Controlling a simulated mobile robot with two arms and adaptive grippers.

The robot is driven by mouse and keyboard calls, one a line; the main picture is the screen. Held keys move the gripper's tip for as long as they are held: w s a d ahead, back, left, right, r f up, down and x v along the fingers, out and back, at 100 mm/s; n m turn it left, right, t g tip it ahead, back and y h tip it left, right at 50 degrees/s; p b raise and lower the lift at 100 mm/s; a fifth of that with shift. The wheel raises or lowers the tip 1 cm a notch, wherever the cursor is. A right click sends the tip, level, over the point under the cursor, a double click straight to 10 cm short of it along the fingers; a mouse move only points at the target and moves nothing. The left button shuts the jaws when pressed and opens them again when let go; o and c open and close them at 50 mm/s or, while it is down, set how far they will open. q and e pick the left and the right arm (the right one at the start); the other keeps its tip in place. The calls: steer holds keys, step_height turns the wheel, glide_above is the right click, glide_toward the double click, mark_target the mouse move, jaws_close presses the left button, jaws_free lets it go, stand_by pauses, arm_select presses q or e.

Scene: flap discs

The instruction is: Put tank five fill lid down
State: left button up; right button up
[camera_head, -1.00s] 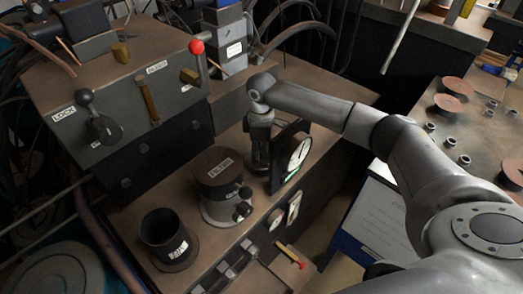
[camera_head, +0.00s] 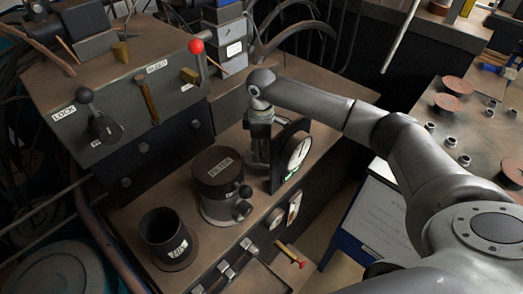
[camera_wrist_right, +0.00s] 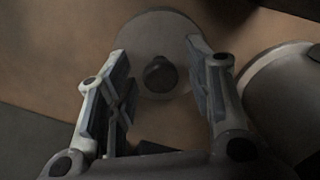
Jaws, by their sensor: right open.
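My right gripper (camera_head: 259,162) points down at the brown bench top, between the dark-topped canister (camera_head: 218,203) and the round dial gauge (camera_head: 299,153). In the right wrist view the gripper (camera_wrist_right: 160,90) is open. A round grey lid-like disc (camera_wrist_right: 144,30) with a dark knob (camera_wrist_right: 160,75) lies on the brown surface beyond the fingers. The knob shows between the two fingers, with space on both sides. I cannot tell how far the fingertips are above the disc. The disc is hidden in the head view. My left gripper is not in view.
A dark open cup (camera_head: 163,233) stands left of the canister. A lever box (camera_head: 125,100) with a red-knobbed lever (camera_head: 199,64) stands behind. A rounded grey body (camera_wrist_right: 285,95) is close to the right finger. A side table (camera_head: 440,150) holds reddish discs and small metal fittings.

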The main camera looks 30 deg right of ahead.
mark_target(261, 149)
step_height(261, 149, up, 11)
stand_by(0.3)
stand_by(0.4)
